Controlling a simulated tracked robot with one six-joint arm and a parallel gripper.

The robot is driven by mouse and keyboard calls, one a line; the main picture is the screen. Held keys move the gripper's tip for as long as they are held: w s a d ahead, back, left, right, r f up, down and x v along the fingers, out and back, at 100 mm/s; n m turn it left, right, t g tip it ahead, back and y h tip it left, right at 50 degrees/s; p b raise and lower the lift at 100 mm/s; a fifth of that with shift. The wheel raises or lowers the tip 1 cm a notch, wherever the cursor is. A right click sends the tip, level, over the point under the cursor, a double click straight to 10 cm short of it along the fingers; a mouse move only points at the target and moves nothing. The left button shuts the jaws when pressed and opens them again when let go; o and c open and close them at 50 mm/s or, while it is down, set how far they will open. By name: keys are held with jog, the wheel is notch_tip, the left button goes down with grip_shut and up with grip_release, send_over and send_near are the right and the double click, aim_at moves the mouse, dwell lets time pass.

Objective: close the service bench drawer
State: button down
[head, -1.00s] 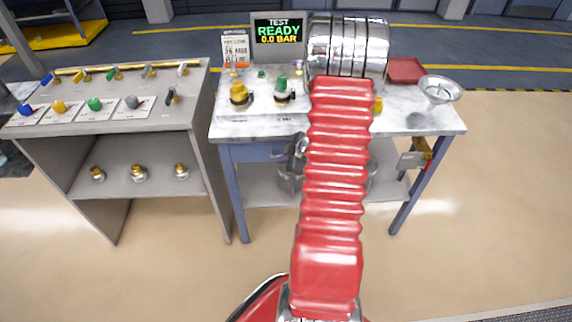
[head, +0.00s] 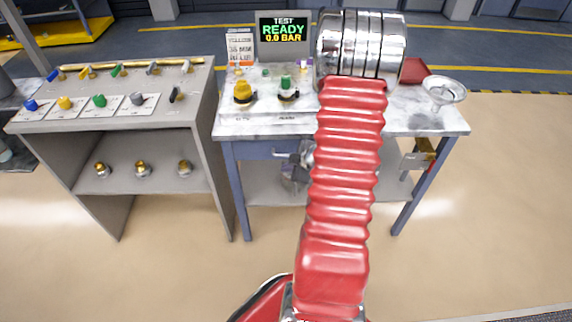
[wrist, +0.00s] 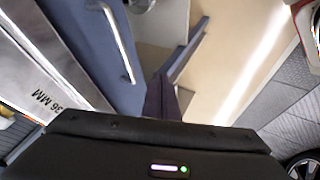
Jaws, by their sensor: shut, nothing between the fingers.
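The service bench (head: 285,127) has a pale marble-like top and blue legs. Its blue drawer front (head: 257,150) lies under the top's front edge, partly behind my red arm. How far it stands out is hard to judge in the head view. In the wrist view the blue drawer front (wrist: 85,45) fills the upper left, with its bar handle (wrist: 117,42). My gripper (wrist: 162,97) is shut and empty, its dark fingertips to the right of and below the handle. I cannot tell whether they touch the drawer. In the head view my arm largely hides the gripper.
A grey valve stand (head: 125,112) is left of the bench, with several knobs on top and fittings on its shelf. A funnel (head: 443,92), a red tray (head: 414,72) and a test display (head: 284,32) are on the bench. The floor in front is clear.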

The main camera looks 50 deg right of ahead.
jog(key=v, duration=0.8)
jog(key=shift+s+r, duration=0.25)
jog(key=shift+s, duration=0.05)
jog(key=shift+a, duration=0.1)
jog(key=s+d+f+m+g+h, duration=0.1)
jog(key=s+d+m+g+h, duration=0.3)
jog(key=s+d, duration=0.3)
jog(key=s+a+r+m+g, duration=0.25)
jog(key=a+r+m, duration=0.2)
jog(key=r, duration=0.25)
jog(key=w+a+r+t+y, duration=0.1)
jog(key=a+r, duration=0.5)
jog(key=a, duration=0.6)
jog(key=a+r+t+y, duration=0.1)
jog(key=a+r, duration=0.5)
jog(key=a, duration=0.6)
jog(key=w+a+r+t+y, duration=0.1)
jog(key=a+r, duration=0.5)
jog(key=a, duration=0.6)
jog(key=shift+w+a+n+t+y, duration=0.3)
jog(key=shift+a+n+t+y, duration=0.2)
jog(key=shift+y, duration=0.3)
